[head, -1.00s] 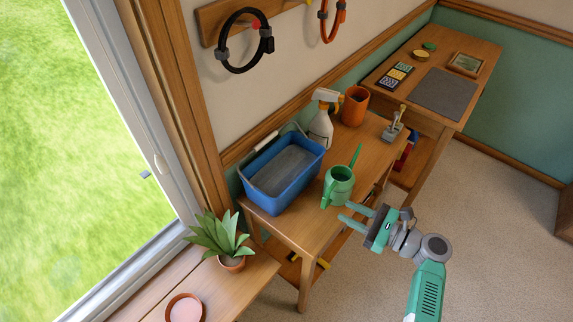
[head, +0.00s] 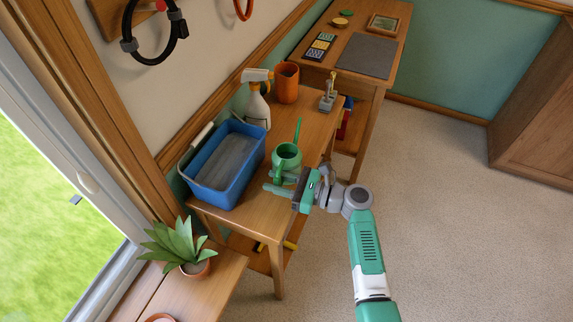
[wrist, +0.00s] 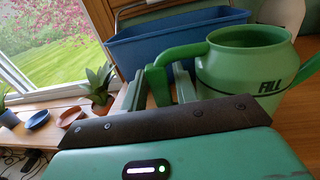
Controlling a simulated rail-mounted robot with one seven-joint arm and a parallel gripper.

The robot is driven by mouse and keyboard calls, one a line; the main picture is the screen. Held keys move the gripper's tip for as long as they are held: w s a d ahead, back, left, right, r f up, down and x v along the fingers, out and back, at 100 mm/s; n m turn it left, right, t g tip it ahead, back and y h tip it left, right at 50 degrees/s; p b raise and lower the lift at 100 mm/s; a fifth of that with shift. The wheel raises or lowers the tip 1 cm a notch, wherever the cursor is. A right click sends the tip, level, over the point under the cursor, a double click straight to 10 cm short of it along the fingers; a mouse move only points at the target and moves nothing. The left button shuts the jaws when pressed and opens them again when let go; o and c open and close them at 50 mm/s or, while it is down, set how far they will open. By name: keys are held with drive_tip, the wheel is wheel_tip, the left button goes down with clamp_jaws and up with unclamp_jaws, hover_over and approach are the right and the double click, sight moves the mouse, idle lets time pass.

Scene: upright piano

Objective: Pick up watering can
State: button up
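The green watering can (head: 287,158) stands upright on the wooden table, its thin spout pointing up and away. In the wrist view the can (wrist: 240,65) shows a dark "FILL" mark, and its handle (wrist: 180,53) reaches toward the left. My gripper (head: 275,182) is beside the can at its near side. In the wrist view my gripper's two fingers (wrist: 158,86) are apart, with the handle's downward part appearing between them. A small gap shows on the right of the handle, so the fingers do not look closed on it. The lower end of the handle is hidden behind my gripper body.
A blue tub (head: 222,163) stands close left of the can. A spray bottle (head: 257,105), an orange pot (head: 287,83) and a small metal tool (head: 328,95) are behind it. A potted plant (head: 180,245) stands at the front left. The floor at right is clear.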

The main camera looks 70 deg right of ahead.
sight(279, 178)
drive_tip(key=shift+c, duration=0.2)
clamp_jaws()
drive_tip(key=shift+r, duration=0.1)
drive_tip(key=shift+r+p, duration=0.3)
drive_tip(key=shift+r, duration=0.1)
drive_tip(key=r, duration=0.1)
drive_tip(key=r+p, duration=0.2)
drive_tip(key=shift+s+a+r, duration=0.1)
drive_tip(key=shift+s, duration=0.2)
drive_tip(key=s+a+p, duration=0.2)
drive_tip(key=s, duration=0.5)
drive_tip(key=s+a+p, duration=0.1)
drive_tip(key=s+a, duration=0.1)
drive_tip(key=s, duration=0.5)
drive_tip(key=shift+s+a+r+p, duration=0.35)
drive_tip(key=shift+s+r+p, duration=0.05)
drive_tip(key=shift+r, duration=0.05)
